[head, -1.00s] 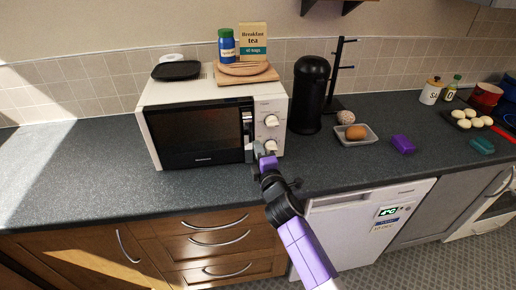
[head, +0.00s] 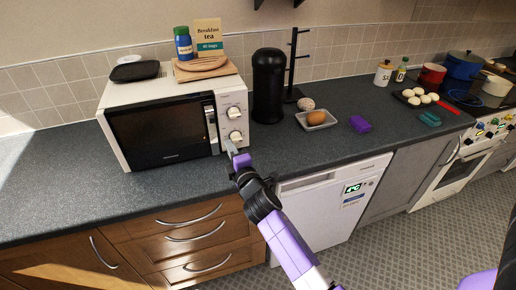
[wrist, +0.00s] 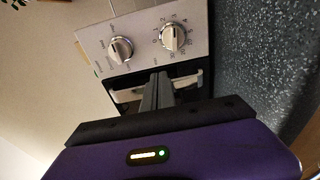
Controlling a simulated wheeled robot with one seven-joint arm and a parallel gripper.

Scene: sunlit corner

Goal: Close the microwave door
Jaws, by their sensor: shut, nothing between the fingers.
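The white microwave (head: 165,92) stands on the dark counter at the left in the head view. Its black door (head: 158,130) lies against the front and looks shut or nearly so; I cannot tell whether a thin gap remains. The upright handle (head: 211,128) is at the door's right edge. My gripper (head: 230,147) is in front of the microwave's lower right front, just right of the handle and below the lower knob. In the wrist view my gripper (wrist: 157,88) has its fingers together and empty, pointing at the front below the two knobs (wrist: 121,49). Contact cannot be made out.
A wooden board (head: 203,70), a tea box (head: 208,38) and a blue jar (head: 183,44) are on top of the microwave. A black canister (head: 268,85) stands close to its right. A tray with an egg (head: 316,118) is farther right. The counter before the microwave is clear.

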